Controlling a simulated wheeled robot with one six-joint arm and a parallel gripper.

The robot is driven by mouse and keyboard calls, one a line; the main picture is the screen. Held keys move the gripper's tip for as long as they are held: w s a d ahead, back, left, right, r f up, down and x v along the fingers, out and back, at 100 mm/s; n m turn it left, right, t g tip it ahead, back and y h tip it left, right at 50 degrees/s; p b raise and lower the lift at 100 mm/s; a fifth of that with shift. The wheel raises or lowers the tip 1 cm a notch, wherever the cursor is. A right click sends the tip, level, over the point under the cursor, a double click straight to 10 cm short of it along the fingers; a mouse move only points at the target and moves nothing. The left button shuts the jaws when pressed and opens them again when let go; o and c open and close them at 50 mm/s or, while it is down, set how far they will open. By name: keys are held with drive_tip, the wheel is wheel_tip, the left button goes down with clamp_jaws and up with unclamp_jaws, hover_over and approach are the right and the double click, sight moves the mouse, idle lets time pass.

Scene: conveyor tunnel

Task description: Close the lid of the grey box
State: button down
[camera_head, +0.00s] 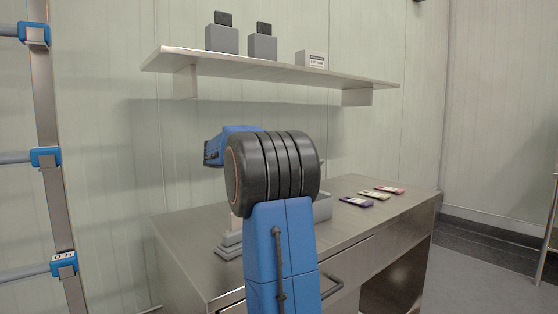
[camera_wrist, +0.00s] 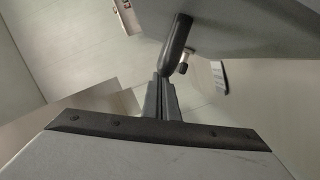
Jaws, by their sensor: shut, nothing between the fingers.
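The grey box (camera_head: 324,207) stands on the metal desk in the head view, mostly hidden behind my arm. Only a grey part of it shows at the arm's right side. Its lid cannot be made out there. My gripper (camera_wrist: 166,82) shows in the wrist view with its narrow dark fingers together and nothing held between them. In the head view my arm hides the gripper. In the wrist view a large grey surface fills the upper right beyond the fingertips, with a dark rod in front of it. I cannot tell whether this surface is the lid or whether the fingers touch it.
The metal desk (camera_head: 370,226) has a stepped grey object (camera_head: 229,247) at its left. A wall shelf (camera_head: 270,67) with small boxes hangs above. A ladder-like frame (camera_head: 47,158) stands at left.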

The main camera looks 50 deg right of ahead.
drive_tip(key=s+m, duration=0.1)
drive_tip(key=s, duration=0.1)
drive_tip(key=s+a+f+m+t, duration=0.1)
drive_tip(key=s+m, duration=0.1)
drive_tip(key=s+f+m, duration=0.1)
drive_tip(key=s+m, duration=0.1)
drive_tip(key=shift+s+a+t, duration=0.15)
drive_tip(key=shift+a+t, duration=0.1)
drive_tip(key=shift+t, duration=0.05)
drive_tip(key=shift+s+a+f+m+t, duration=0.25)
drive_tip(key=shift+s+f+m+t, duration=0.15)
drive_tip(key=shift+s+f+m, duration=0.6)
drive_tip(key=shift+s+a+f, duration=0.1)
drive_tip(key=shift+s+f, duration=0.25)
drive_tip(key=shift+f, duration=0.05)
drive_tip(key=shift+f+y, duration=0.1)
drive_tip(key=shift+y, duration=0.2)
drive_tip(key=r, duration=0.4)
drive_tip(key=shift+w+r, duration=0.1)
drive_tip(key=shift+w, duration=0.25)
drive_tip(key=v, duration=0.9)
drive_tip(key=shift+a+r, duration=0.1)
drive_tip(key=shift+a, duration=0.3)
